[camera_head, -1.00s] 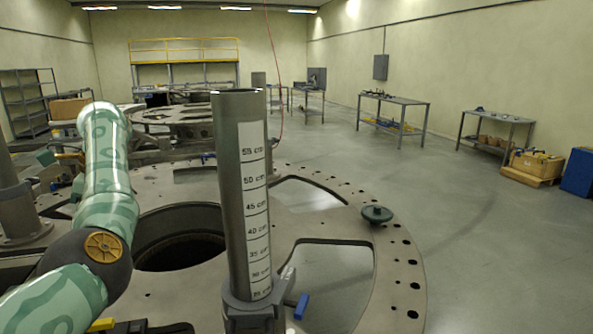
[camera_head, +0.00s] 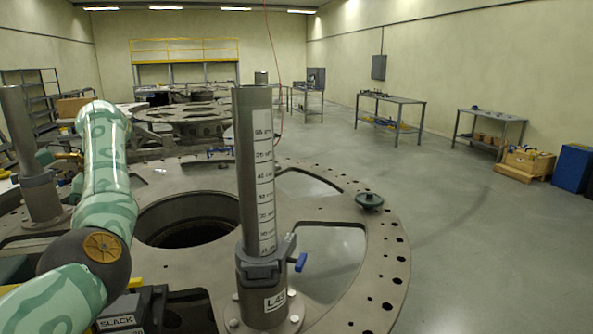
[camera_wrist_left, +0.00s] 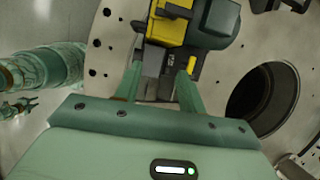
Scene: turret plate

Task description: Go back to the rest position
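My right arm does not show in the head view.
A tall grey post (camera_head: 245,170) with a centimetre scale stands in a clamp with a blue lever (camera_head: 300,262) on the round plate (camera_head: 345,285). The plate has a large round hole (camera_head: 190,225). Another post (camera_head: 22,140) stands left. Open floor (camera_head: 470,250) lies right, with workbenches beyond.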

